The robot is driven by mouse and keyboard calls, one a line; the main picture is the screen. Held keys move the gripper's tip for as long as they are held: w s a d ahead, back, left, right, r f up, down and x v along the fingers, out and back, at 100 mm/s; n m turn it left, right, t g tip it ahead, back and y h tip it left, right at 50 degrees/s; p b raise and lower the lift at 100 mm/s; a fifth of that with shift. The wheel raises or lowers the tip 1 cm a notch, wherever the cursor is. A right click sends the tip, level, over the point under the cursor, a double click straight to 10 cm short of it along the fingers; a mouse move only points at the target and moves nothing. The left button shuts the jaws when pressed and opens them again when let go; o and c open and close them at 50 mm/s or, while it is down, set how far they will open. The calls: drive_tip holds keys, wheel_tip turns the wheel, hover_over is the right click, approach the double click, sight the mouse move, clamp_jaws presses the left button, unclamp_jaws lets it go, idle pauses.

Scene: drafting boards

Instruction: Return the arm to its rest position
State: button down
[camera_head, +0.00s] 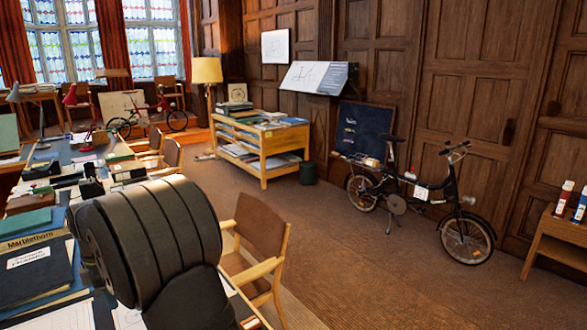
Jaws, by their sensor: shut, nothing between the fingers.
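A large black rounded part of my own arm (160,240) fills the lower left foreground, in front of the long desk. My gripper is not in view, so its fingers cannot be seen. The arm part hides some of the desk top and what lies behind it.
A wooden chair (258,238) stands close to the right of my arm. Books and folders (30,272) lie on the desk at left. A black bicycle (415,190) stands by the panelled wall. A plan chest (262,150) stands farther back. The carpet (370,270) between is clear.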

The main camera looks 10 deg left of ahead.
wheel_tip(320, 180, down, 10)
drive_tip(key=r, duration=0.1)
wheel_tip(320, 180, up, 9)
drive_tip(key=shift+f, duration=0.2)
